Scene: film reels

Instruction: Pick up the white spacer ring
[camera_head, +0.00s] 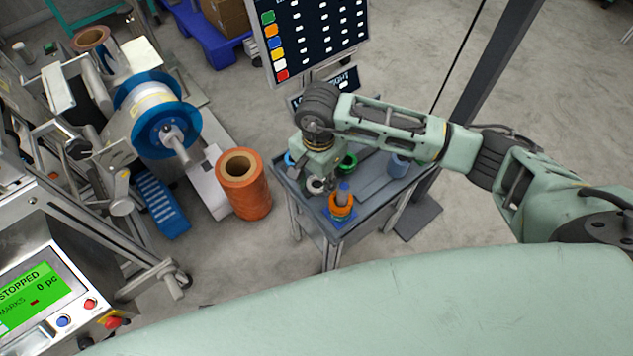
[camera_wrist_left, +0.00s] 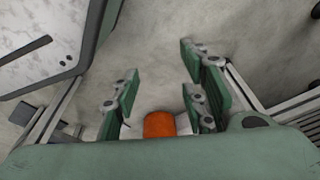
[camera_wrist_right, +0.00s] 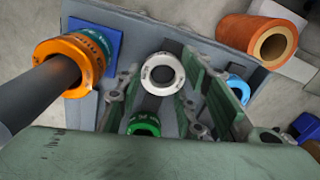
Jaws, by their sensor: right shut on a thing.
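The white spacer ring (camera_wrist_right: 162,73) shows between the fingertips of my right gripper (camera_wrist_right: 160,80) in the right wrist view. In the head view the white ring (camera_head: 315,186) sits at the lower end of my right gripper (camera_head: 317,180), over the grey table (camera_head: 330,228). The right gripper is shut on the ring. I cannot tell whether the ring still touches the table. My left gripper (camera_wrist_left: 160,85) shows in the left wrist view, with fingers wide apart and nothing between them; it is not seen in the head view.
A green ring (camera_head: 347,162) and a blue ring (camera_wrist_right: 238,88) are near. A large orange roll (camera_head: 243,185) stands left of the table. A screen (camera_head: 315,35) rises behind.

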